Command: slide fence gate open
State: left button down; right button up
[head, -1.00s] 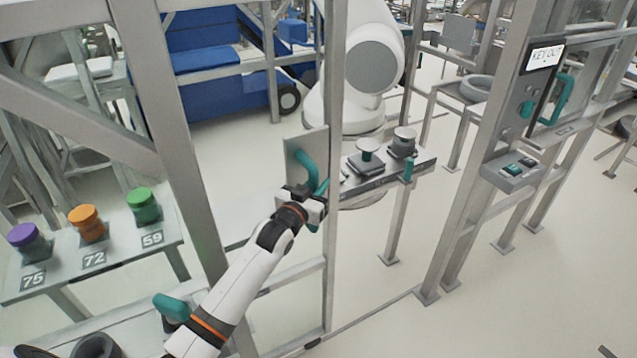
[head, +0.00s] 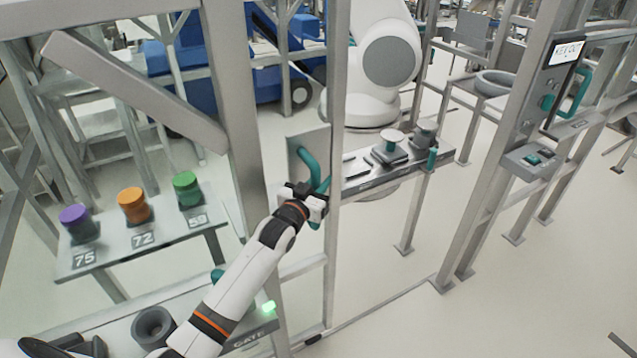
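The fence gate (head: 333,230) is a tall grey metal frame in the middle of the head view. A plate (head: 316,143) on its left side carries a bent teal handle (head: 307,163). My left gripper (head: 313,192) is at the lower part of this handle and appears shut on it; the fingers partly hide the contact. A gap stands between the gate's right upright and the grey lock post (head: 477,215). The post carries a panel reading "KEY OUT" (head: 567,51) and another teal handle (head: 580,92). My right gripper does not show.
A small table (head: 362,178) with fixtures and a white robot stand behind the gate. A lit green button (head: 268,307) is near the bottom. Floor right of the gate is clear.

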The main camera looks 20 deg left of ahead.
pick_arm(q)
jog(key=c, duration=1.2)
grip_release()
jog(key=shift+c, duration=0.2)
jog(key=shift+s+f, duration=0.1)
jog(key=shift+s, duration=0.35)
jog(key=s+b, duration=0.2)
jog(key=s, duration=0.9)
jog(key=shift+a+b, duration=0.3)
jog(key=shift+a, duration=0.15)
